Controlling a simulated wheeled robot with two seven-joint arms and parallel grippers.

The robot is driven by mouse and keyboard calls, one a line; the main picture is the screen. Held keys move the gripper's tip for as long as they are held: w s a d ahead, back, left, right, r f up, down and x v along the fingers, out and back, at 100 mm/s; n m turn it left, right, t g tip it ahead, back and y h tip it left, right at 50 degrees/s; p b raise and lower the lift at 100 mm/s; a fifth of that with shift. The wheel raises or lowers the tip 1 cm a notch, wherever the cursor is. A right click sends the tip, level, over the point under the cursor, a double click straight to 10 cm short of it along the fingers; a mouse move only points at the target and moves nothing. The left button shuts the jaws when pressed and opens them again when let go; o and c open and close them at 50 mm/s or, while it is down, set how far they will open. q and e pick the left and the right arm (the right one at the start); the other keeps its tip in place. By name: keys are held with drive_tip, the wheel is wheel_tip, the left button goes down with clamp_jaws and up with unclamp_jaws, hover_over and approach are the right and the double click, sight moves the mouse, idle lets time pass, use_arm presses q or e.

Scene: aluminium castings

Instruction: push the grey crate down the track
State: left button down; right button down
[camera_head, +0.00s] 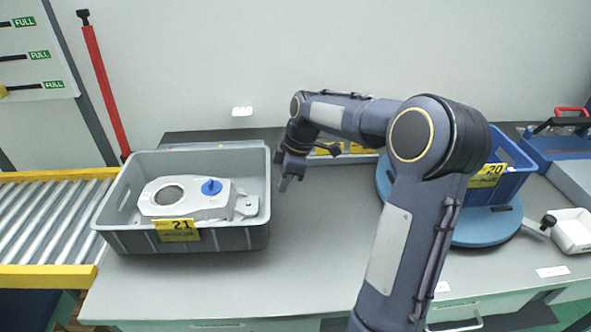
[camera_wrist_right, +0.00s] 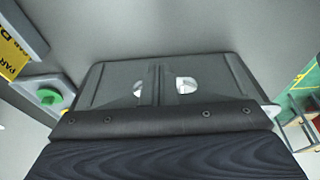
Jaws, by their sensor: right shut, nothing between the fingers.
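The grey crate (camera_head: 255,234) stands on the grey bench at the left of the head view, with a yellow label marked 21 on its front. A metal casting (camera_head: 160,206) with a blue knob lies inside it. The roller track (camera_head: 40,222) with yellow rails runs off to the left, beside the crate's left end. My right gripper (camera_head: 284,186) is shut and empty, pointing down just right of the crate's right wall; I cannot tell whether it touches. The right wrist view shows its dark fingers (camera_wrist_right: 160,85) close up. My left gripper is not in view.
A blue crate (camera_head: 510,160) labelled 20 stands on a blue round turntable (camera_head: 480,232) at the right. A white tray (camera_head: 572,232) lies near the right edge. The bench between the grey crate and my right arm is clear. A red bar (camera_head: 104,90) leans behind the track.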

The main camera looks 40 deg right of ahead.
drive_tip(key=shift+w+a, duration=0.6)
drive_tip(key=shift+a, duration=0.3)
